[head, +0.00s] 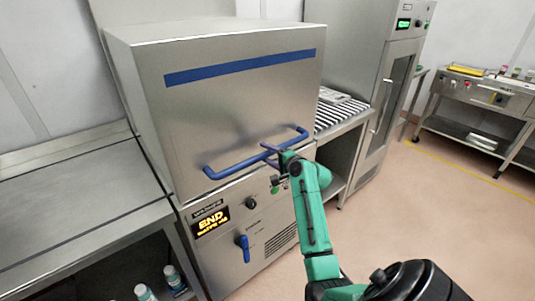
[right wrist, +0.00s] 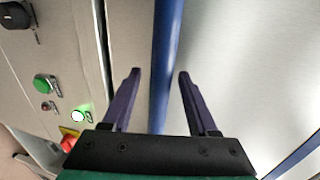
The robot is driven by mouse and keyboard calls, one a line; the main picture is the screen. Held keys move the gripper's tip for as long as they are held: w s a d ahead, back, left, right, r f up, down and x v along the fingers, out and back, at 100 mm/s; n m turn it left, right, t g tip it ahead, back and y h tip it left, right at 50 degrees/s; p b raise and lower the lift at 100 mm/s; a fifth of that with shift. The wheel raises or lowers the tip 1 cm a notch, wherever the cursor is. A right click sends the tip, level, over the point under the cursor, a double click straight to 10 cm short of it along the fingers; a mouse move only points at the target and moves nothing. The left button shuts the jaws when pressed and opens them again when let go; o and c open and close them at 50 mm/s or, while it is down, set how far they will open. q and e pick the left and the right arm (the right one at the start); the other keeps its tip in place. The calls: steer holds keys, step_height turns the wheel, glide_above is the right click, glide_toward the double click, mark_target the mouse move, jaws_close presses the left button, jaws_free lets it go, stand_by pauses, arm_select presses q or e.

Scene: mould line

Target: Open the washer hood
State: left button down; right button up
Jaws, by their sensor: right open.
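The washer hood (head: 235,110) is a large steel box with a blue stripe, and it sits down on the machine's lower body. Its blue bar handle (head: 240,159) runs across the lower front. My right gripper (head: 268,155) is at the right part of the handle. In the right wrist view, the blue handle (right wrist: 166,60) passes between the two open purple fingers of my right gripper (right wrist: 158,85), with a gap on each side. I cannot tell whether the bar is fully within finger reach. My left gripper is not in view.
Below the hood is a panel with a lit display reading END (head: 211,222), a black knob (head: 250,203) and a blue lever (head: 243,247). A steel table (head: 75,200) adjoins at left. A striped conveyor (head: 340,112) and tall cabinet (head: 375,90) stand at right. Open floor lies right.

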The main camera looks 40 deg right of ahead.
jaws_close()
stand_by(1.3)
